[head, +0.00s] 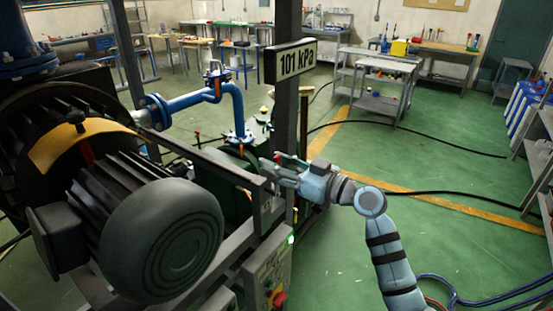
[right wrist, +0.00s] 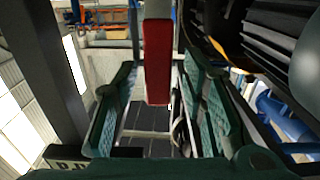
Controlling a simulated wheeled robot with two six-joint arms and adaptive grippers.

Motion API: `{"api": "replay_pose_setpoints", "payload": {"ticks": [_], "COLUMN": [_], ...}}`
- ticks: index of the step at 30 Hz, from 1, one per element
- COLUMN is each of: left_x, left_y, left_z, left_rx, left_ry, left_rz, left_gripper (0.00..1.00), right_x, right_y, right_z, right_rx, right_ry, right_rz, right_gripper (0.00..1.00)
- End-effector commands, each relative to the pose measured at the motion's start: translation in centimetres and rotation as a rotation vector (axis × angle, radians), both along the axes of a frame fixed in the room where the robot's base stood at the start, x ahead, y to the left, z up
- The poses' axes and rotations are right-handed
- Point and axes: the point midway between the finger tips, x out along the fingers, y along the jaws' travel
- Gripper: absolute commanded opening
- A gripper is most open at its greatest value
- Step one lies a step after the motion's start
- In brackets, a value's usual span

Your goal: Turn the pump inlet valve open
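My right gripper (head: 272,172) reaches in from the right beside the dark post, at the machine's near right side. In the right wrist view its two green-grey fingers (right wrist: 160,110) are apart. A red handle on a pale stem (right wrist: 157,62) shows between them, with visible space on both sides; I cannot tell its depth or whether it touches. A blue pipe (head: 236,105) with a valve-like fitting (head: 215,78) on top stands behind the motor. I cannot tell for certain which part is the pump inlet valve. My left gripper is not in view.
A large ribbed motor (head: 160,240) fills the left front. A control panel with a red button (head: 279,298) stands below my right gripper.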

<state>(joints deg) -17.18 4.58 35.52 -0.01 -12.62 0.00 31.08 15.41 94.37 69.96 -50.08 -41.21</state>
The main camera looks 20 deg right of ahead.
Motion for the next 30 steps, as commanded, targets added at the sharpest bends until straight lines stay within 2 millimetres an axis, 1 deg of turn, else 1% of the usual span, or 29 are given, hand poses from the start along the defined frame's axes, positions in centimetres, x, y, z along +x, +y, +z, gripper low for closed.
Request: {"api": "replay_pose_setpoints", "payload": {"ticks": [8, 9, 11, 15, 16, 30], "left_x": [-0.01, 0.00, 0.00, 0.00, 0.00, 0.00], "left_y": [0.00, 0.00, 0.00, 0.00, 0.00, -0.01], "left_z": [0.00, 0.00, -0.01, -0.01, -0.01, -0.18], "left_rx": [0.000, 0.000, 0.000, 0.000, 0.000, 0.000], "left_ry": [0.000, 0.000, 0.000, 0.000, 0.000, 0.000], "left_rz": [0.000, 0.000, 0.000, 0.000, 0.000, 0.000], "left_gripper": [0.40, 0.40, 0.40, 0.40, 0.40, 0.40], "right_x": [0.27, 0.27, 0.26, 0.26, 0.26, 0.38], "right_y": [0.24, 0.22, 0.22, 0.20, 0.20, 0.01], "right_z": [-0.14, -0.14, -0.14, -0.13, -0.13, -0.18], "right_rx": [-0.001, -0.001, -0.001, 0.000, -0.001, 0.018], "right_ry": [0.001, 0.001, 0.001, 0.001, 0.001, 0.016], "right_rz": [0.000, 0.000, 0.000, 0.000, 0.000, -0.001], "right_gripper": [0.38, 0.35, 0.26, 0.03, 0.00, 0.00]}}
